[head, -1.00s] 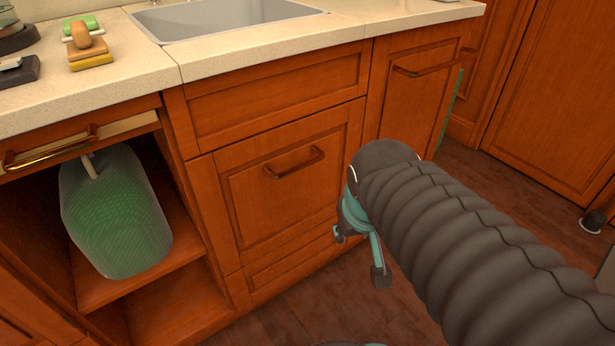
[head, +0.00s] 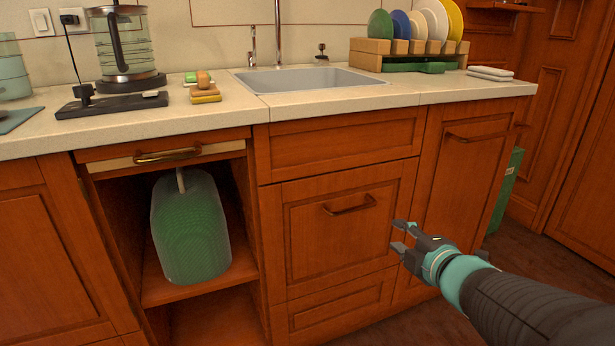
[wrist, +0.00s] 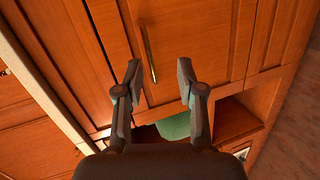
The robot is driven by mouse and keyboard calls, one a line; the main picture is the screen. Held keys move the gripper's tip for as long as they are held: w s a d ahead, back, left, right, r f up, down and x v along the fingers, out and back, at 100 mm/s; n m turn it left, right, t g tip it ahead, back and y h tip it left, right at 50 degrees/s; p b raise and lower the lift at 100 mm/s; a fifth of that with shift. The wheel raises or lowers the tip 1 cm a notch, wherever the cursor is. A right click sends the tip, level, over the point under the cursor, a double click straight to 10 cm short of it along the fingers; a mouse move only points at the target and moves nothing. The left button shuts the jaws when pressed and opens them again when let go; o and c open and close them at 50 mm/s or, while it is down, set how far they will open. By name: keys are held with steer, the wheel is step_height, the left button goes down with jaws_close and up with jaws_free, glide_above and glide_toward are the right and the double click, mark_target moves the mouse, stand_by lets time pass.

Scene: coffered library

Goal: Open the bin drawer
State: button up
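A wooden front panel (head: 345,245) below the sink has a bronze bar handle (head: 350,205); it looks closed, flush with the cabinet. I cannot tell for sure that this is the bin drawer; the taller front (head: 465,200) at its right also has a handle (head: 478,137) and looks shut. My gripper (head: 399,236) is open and empty, right of and below the middle handle, pointing left. In the wrist view my gripper (wrist: 159,72) has its fingers spread, and the handle (wrist: 149,55) shows between their lines, apart from both.
An open compartment at left holds a green translucent container (head: 190,235) below a narrow drawer with a handle (head: 168,156). The counter (head: 225,118) carries a sink (head: 310,80), a coffee maker (head: 125,50) and a dish rack (head: 400,55). Floor shows at lower right.

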mark_target(355, 210)
steer(key=w+a+n, duration=0.1)
steer(key=w+a, duration=0.1)
steer(key=w, duration=0.2)
steer(key=w+a+n+y+b, duration=0.1)
steer(key=w+a, duration=0.1)
steer(key=w, duration=0.2)
steer(key=w+a+f+y+b, duration=0.1)
steer(key=w+a, duration=0.2)
steer(key=w, duration=0.1)
steer(key=shift+w+f+n, duration=0.1)
steer(key=shift+w+n, duration=0.1)
steer(key=shift+n, duration=0.2)
jaws_close()
